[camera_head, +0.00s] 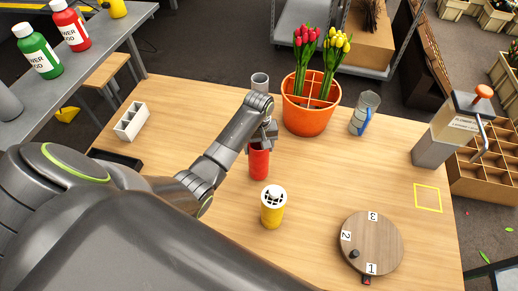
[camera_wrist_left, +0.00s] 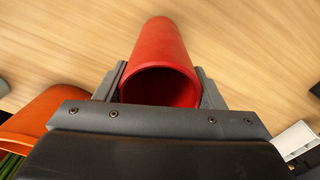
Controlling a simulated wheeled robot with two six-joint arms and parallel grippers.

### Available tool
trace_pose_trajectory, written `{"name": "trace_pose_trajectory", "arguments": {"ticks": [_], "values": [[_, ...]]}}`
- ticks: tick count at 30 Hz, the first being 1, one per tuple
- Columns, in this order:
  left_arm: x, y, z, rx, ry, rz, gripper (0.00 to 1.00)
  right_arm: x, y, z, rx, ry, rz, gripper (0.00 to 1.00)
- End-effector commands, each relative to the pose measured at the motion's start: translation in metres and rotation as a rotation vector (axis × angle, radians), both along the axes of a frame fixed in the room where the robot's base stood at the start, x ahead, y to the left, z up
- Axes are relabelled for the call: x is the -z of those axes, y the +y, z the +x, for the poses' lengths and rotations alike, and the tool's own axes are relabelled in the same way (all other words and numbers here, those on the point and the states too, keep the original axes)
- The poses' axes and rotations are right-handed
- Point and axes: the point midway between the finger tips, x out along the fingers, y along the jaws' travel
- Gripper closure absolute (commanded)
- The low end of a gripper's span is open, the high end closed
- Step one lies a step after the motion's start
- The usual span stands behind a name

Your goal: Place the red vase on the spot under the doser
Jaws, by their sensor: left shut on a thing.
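The red vase (camera_head: 259,161) is upright near the middle of the table, and its top is between the fingers of my left gripper (camera_head: 262,138). The left wrist view shows the red vase (camera_wrist_left: 163,60) with its open mouth between the two fingers, which are shut on it. I cannot tell whether its base touches the table. The doser (camera_head: 447,129), a grey and clear dispenser with an orange knob and a lever, stands at the table's right edge. A yellow square outline (camera_head: 428,198) marks the empty spot in front of it. My right gripper is not in view.
A grey vase (camera_head: 260,84) and an orange pot (camera_head: 310,118) with tulips are behind. A clear jug (camera_head: 364,113) stands right of the pot. A numbered wooden turntable (camera_head: 372,243) is at front right.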

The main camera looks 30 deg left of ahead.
Motion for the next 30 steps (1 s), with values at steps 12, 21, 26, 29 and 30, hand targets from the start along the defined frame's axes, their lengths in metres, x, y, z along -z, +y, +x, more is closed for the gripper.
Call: {"name": "trace_pose_trajectory", "arguments": {"ticks": [12, 21, 26, 29, 30], "values": [[0.022, 0.0, 0.001, 0.0, -0.002, 0.0, 0.86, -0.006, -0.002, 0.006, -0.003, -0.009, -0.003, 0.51], [0.025, 0.0, 0.0, 0.0, 0.0, 0.0, 0.22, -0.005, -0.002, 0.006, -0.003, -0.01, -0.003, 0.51], [0.025, 0.0, 0.0, 0.0, 0.0, 0.0, 0.15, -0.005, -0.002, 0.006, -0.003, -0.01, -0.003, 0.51], [0.025, 0.0, 0.0, 0.0, 0.0, 0.0, 0.15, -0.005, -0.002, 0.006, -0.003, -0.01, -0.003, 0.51], [0.024, 0.0, 0.0, 0.0, 0.0, 0.0, 0.15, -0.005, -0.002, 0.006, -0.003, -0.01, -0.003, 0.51]]}}
